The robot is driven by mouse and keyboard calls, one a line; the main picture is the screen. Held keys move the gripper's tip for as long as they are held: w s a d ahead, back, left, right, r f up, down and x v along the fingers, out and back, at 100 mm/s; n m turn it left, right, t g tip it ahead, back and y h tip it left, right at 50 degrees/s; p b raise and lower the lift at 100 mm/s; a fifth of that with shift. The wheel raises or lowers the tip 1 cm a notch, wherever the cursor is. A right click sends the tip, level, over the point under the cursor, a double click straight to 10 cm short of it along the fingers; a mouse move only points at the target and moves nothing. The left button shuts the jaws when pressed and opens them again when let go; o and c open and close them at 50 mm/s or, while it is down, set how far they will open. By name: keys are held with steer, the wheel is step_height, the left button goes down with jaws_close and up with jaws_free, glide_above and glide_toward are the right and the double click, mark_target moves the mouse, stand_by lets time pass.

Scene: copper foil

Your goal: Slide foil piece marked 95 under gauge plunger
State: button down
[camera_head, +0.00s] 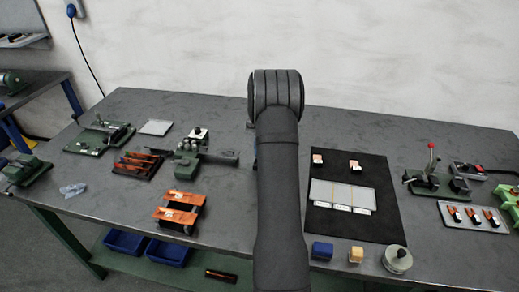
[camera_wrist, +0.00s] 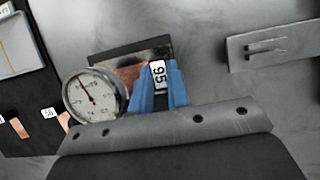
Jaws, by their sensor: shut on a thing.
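My gripper (camera_wrist: 158,80), with blue fingers, is shut on the white tag marked 95 (camera_wrist: 158,73) in the wrist view. The copper foil piece (camera_wrist: 130,74) shows just left of the tag, over a dark base plate (camera_wrist: 103,59). The dial gauge (camera_wrist: 92,97) stands left of my fingers, its round face toward the camera and partly covering the foil's left side. The plunger tip is hidden, so I cannot tell whether the foil is under it. In the head view my arm hides the gripper, the gauge and the held foil.
A black mat (camera_head: 384,212) at right holds two tagged foil pieces (camera_head: 318,159) and a three-part tray (camera_head: 371,190).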

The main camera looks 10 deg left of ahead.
steer(key=shift+d, duration=0.5)
stand_by(0.4)
steer(key=c, duration=1.7)
jaws_free()
steer(key=shift+r, duration=0.1)
steer(key=shift+d+r, duration=0.1)
steer(key=shift+r, duration=1.35)
steer(key=o, duration=0.5)
steer(key=shift+f, duration=0.1)
steer(key=shift+d+f, duration=0.1)
